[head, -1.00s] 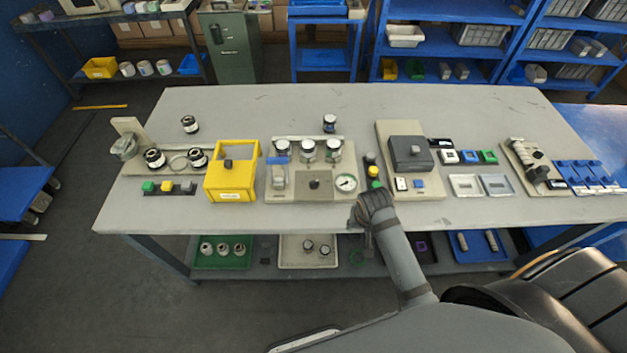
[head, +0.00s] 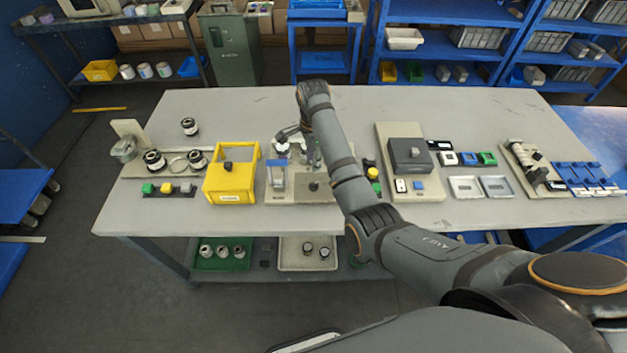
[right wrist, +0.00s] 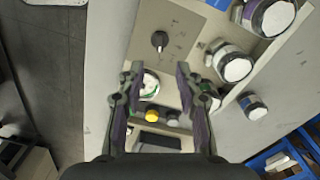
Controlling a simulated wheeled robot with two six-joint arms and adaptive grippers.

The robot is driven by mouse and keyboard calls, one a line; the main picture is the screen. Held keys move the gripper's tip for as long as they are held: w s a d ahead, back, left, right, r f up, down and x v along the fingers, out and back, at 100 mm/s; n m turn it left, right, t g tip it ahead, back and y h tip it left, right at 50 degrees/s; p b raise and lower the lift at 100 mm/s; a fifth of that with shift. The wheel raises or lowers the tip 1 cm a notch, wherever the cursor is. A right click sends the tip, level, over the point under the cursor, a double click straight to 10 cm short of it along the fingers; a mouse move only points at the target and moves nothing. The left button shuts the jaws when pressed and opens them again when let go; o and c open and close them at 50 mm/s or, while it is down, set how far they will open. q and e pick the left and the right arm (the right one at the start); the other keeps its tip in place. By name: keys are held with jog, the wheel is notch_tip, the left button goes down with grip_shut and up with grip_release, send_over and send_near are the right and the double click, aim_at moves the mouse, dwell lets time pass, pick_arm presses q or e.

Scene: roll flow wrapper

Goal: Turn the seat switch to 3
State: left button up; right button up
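A small black rotary knob (head: 314,184) stands on a grey panel of the middle station and seems to be the seat switch. In the right wrist view the knob (right wrist: 159,40) is beyond my fingertips, with marks around it too small to read. My right gripper (head: 300,142) is above the back of this station, behind the knob. The right wrist view shows its two fingers (right wrist: 158,75) apart, with nothing held. The white gauge (right wrist: 149,84) shows between the fingers, below them; my arm covers it in the head view. My left gripper is not in view.
Round white-topped parts (right wrist: 232,64) line the back of the station. A yellow frame (head: 229,184) stands on the left and a grey box (head: 409,152) on the right. A yellow button (right wrist: 152,116) is near the gauge. The table's front edge strip is clear.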

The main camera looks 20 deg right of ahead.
aim_at(314, 183)
notch_tip(314, 183, down, 10)
jog(key=shift+f+p, duration=0.2)
jog(key=shift+p, duration=0.25)
grip_shut()
